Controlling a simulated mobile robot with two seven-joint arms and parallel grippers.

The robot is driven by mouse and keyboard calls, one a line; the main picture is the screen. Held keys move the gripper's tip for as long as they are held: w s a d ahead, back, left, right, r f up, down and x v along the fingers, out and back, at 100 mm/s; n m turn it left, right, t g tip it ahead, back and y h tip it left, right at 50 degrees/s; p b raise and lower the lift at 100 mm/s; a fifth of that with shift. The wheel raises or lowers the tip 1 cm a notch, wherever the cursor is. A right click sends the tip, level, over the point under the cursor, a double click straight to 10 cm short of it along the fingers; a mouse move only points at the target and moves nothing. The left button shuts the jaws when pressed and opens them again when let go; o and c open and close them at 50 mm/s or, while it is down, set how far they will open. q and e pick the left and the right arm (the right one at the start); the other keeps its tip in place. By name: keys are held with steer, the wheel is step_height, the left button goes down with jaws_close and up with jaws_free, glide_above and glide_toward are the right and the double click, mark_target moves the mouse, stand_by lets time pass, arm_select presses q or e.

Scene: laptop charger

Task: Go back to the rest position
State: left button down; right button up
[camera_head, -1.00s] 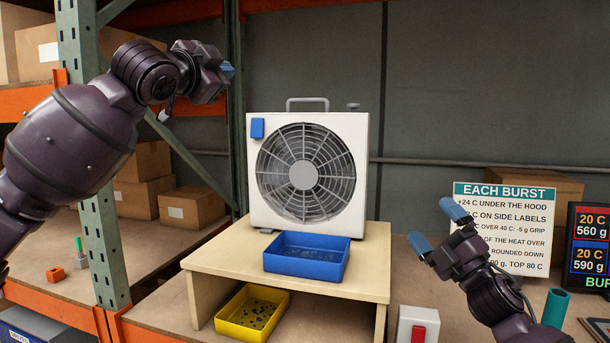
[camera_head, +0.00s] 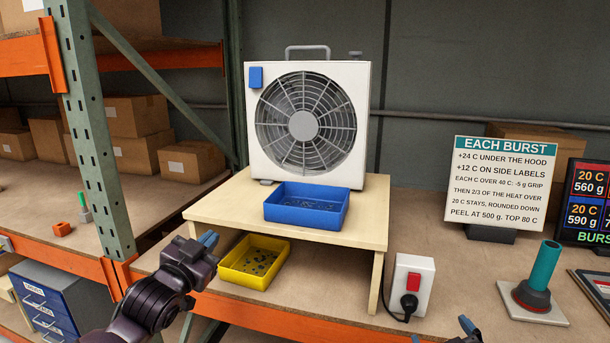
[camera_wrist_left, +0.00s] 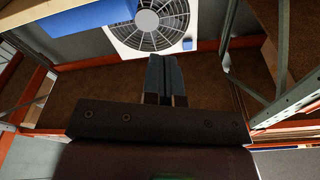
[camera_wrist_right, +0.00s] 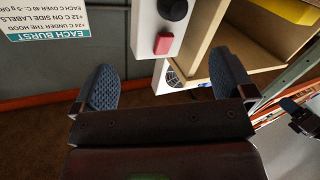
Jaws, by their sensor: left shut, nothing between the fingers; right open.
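My left gripper (camera_head: 208,240) is low at the left in the head view, just left of the yellow tray and in front of the shelf edge. Its blue fingers are shut with nothing between them, as the left wrist view also shows (camera_wrist_left: 166,80). My right gripper (camera_head: 440,333) shows only its fingertips at the bottom edge of the head view. In the right wrist view its two blue fingers (camera_wrist_right: 165,88) are wide apart and empty.
A white fan (camera_head: 361,120) and a blue tray (camera_head: 300,217) stand on a small wooden stand (camera_head: 215,208). The yellow tray (camera_head: 238,277) sits under it. A white switch box (camera_head: 400,275), a teal-handled tool (camera_head: 541,270) and a sign (camera_head: 500,185) are to the right. A metal post (camera_head: 95,150) stands left.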

arm_select(q)
steer(key=s+a+f+n+g+y, duration=0.3)
steer(key=s+a+f, duration=0.1)
steer(key=s+f, duration=1.1)
steer(key=s+a+f+n+g+y, duration=0.3)
steer(key=s+a+f+n, duration=0.1)
steer(key=s+f, duration=1.2)
step_height(320, 180, down, 3)
steer(key=shift+s+a+r+g, duration=0.1)
steer(key=shift+s+a+g, duration=0.1)
steer(key=shift+g, duration=0.1)
arm_select(e)
steer(key=s+f+m+g, duration=0.2)
steer(key=s+f, duration=0.6)
steer(key=s, duration=0.3)
steer(key=s+f+m+g+h, duration=0.1)
steer(key=s+f+m+g, duration=0.1)
steer(key=s+f, duration=0.7)
steer(key=shift+s+f+g+h, duration=0.25)
steer(key=shift+s+g, duration=0.35)
steer(key=shift+s, duration=0.45)
